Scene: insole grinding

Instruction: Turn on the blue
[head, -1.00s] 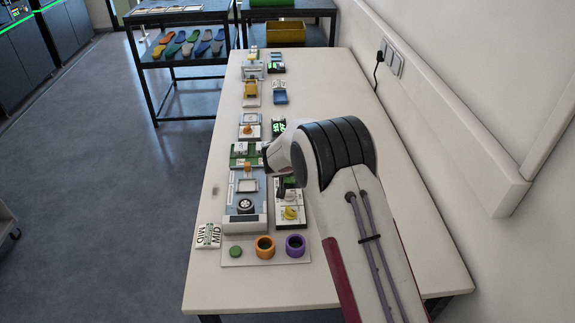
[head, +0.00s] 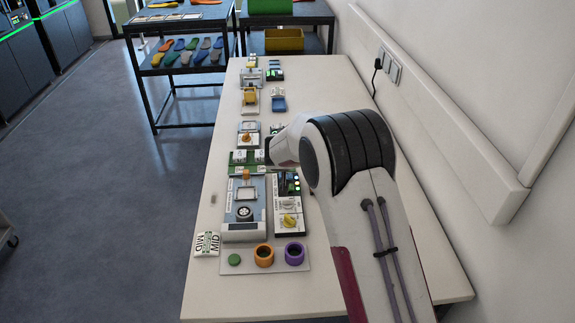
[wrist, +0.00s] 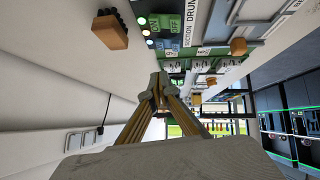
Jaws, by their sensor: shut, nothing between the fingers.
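My gripper (wrist: 160,82) shows in the wrist view with its fingertips together and nothing between them. In the head view it is hidden behind my arm. A control panel (wrist: 188,36) with green ON and OFF buttons and small lit lamps lies above the fingertips in the wrist view, apart from them. Its label partly reads "DRUM". In the head view a dark panel (head: 280,184) with small lights stands beside the grey-blue machine (head: 235,190). A blue lamp (wrist: 149,42) shows in the panel's lamp row.
The white table (head: 330,295) is bare on its right and front. A green button (head: 234,260), orange ring (head: 264,255) and purple ring (head: 295,253) line the front plate. A wall ledge (head: 440,120) runs along the right. A rack with insoles (head: 185,60) stands behind.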

